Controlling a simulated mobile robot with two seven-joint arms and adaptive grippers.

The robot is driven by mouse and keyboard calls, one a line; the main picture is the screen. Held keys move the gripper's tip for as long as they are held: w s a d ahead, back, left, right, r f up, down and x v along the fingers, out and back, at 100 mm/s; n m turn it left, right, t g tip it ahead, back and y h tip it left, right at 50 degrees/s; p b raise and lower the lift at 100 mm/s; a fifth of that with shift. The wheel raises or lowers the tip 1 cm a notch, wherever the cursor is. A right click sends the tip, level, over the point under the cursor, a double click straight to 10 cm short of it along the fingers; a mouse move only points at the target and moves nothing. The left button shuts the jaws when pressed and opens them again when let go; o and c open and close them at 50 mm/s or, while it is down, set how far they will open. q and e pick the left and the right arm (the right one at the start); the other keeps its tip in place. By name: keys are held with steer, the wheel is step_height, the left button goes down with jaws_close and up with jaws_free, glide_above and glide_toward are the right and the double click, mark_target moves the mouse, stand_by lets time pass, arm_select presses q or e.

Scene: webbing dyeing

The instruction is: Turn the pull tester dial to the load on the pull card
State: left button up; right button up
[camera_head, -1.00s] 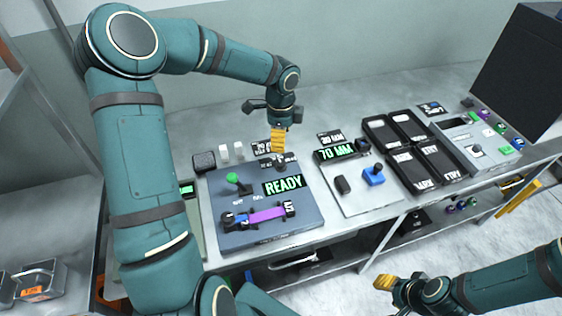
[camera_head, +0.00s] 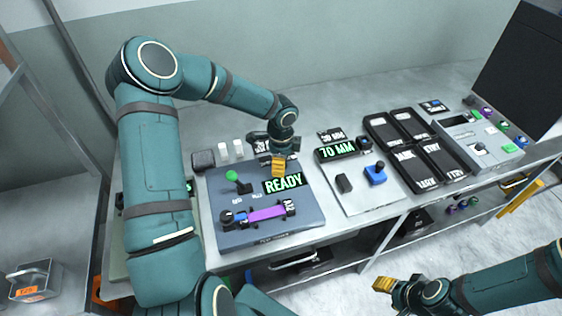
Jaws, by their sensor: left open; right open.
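The pull tester (camera_head: 300,229) is a blue-grey panel with a lit READY display (camera_head: 283,184), a green-knobbed lever (camera_head: 232,176) and a purple strip (camera_head: 266,214) between two black clamps. My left gripper (camera_head: 278,169) is open, with its yellow fingertips pointing down over the tester's back edge, just above the READY display. The tester's dial is hidden behind these fingers; I cannot tell whether they touch it. A small dark card (camera_head: 260,146) stands behind the tester, mostly covered by the gripper, its print unreadable. My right gripper (camera_head: 383,284) is open and empty, in front of the table.
Right of the tester is a station with a 70 MM display (camera_head: 336,151) and a blue joystick-like block (camera_head: 376,174). Black labelled trays (camera_head: 428,166) and a button console (camera_head: 482,151) stand farther right. Small white blocks (camera_head: 238,149) and a dark block (camera_head: 203,160) stand behind the tester.

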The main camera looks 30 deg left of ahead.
arm_select(q)
jaws_close()
steer(key=shift+n, duration=0.4)
steer(key=n+b, duration=0.2)
steer(key=n, duration=0.1)
steer(key=shift+n+b, duration=1.3)
steer(key=shift+n, duration=1.3)
jaws_free()
steer(key=shift+r, duration=0.15)
